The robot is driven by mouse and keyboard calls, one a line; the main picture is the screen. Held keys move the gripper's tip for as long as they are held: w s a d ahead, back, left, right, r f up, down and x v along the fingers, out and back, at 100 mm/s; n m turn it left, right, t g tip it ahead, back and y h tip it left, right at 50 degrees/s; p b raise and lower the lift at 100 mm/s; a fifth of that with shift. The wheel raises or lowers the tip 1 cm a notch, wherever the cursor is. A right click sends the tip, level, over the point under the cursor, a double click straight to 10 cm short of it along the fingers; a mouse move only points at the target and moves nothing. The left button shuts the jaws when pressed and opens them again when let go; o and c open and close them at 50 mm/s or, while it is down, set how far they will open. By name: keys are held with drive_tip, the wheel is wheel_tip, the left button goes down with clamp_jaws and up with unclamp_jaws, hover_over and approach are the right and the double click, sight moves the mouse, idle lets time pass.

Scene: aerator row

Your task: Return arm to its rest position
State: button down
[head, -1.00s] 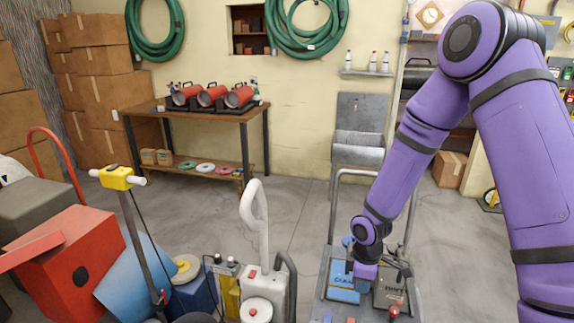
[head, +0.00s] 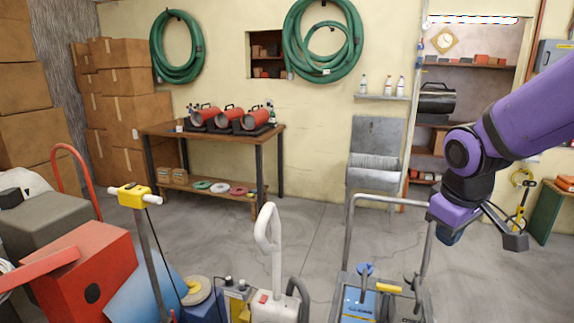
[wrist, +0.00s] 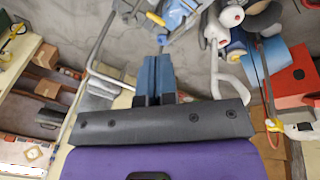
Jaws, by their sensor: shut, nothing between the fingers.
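My purple arm comes in from the right in the head view. My gripper (head: 449,236) is raised in the air at right, tilted downward, above and to the right of the cart. In the wrist view its blue fingers (wrist: 154,75) are together with nothing between them. The grey cart (head: 428,262) stands low in front, with a metal tube handle. A blue machine (head: 358,306) sits on it, and a yellow handle (head: 388,288) shows beside it.
A wooden table (head: 215,139) with several red blowers stands at the back wall. A grey sink (head: 374,172) and shelves are behind the cart. A floor machine with a white handle (head: 268,230) and a red box (head: 85,265) stand left. Open floor lies between.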

drive_tip(key=s+r+m+t, duration=0.1)
drive_tip(key=s+r+m, duration=0.1)
drive_tip(key=s+r, duration=0.3)
drive_tip(key=s+d+r+m+t+y, duration=0.1)
drive_tip(key=s+r+m, duration=0.2)
drive_tip(key=s, duration=0.6)
drive_tip(key=shift+v, duration=0.95)
drive_tip(key=shift+w+r, duration=0.1)
drive_tip(key=shift+w, duration=0.05)
